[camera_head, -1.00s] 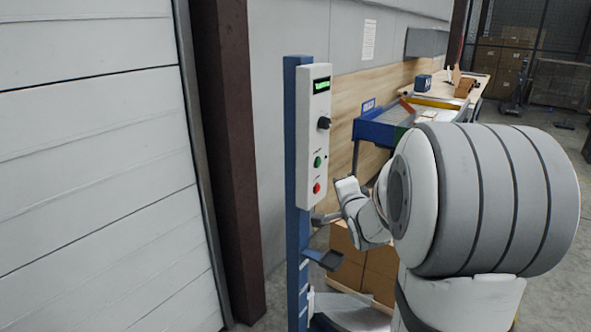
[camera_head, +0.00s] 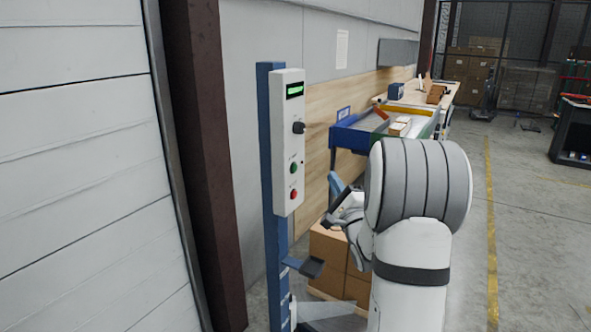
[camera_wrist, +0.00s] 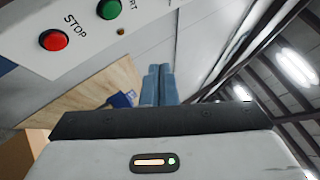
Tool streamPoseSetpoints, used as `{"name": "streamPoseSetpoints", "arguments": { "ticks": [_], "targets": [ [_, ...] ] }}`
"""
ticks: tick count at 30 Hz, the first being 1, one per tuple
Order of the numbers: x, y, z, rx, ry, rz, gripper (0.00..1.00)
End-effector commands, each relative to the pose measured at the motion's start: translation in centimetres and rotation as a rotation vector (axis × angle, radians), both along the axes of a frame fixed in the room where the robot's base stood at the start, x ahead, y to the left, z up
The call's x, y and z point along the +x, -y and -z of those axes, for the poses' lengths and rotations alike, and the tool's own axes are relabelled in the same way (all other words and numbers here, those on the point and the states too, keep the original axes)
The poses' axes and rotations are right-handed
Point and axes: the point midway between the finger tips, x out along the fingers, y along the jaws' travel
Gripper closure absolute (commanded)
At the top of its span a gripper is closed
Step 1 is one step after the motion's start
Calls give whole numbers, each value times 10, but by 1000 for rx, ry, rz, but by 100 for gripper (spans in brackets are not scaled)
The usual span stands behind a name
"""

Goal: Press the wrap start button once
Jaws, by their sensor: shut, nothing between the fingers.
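A white control box (camera_head: 288,140) stands on a blue post and has a lit green display (camera_head: 294,90) and a black knob (camera_head: 298,127). Its green start button (camera_head: 293,168) sits above the red stop button (camera_head: 293,194). The wrist view shows the green button (camera_wrist: 109,8) cut by the top edge, beside letters ending in "RT", and the red button (camera_wrist: 53,39) marked STOP. My gripper (camera_head: 335,183) is to the right of the box, apart from it. In the wrist view its blue fingers (camera_wrist: 158,84) are together and empty, right of the buttons.
A small dark shelf (camera_head: 303,267) juts from the blue post below the box. Cardboard boxes (camera_head: 329,243) are stacked behind my arm. A blue-sided bench (camera_head: 352,137) stands along the wall behind. The floor at right (camera_head: 530,220) is open.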

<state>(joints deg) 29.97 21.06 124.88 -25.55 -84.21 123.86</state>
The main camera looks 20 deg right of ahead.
Motion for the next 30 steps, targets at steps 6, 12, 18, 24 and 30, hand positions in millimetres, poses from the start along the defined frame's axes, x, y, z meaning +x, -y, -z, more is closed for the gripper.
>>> {"name": "streamPoseSetpoints", "arguments": {
  "ticks": [6, 12, 18, 24, 30],
  "targets": [
    [21, -17, -2, 1, -1, -3, 100],
    [43, -35, -2, 0, -2, -2, 100],
    [59, -46, 1, -1, 0, 0, 100],
    [65, -50, 1, 0, -1, 2, 100],
    [65, -50, 0, 0, -1, 3, 100]
  ]
}}
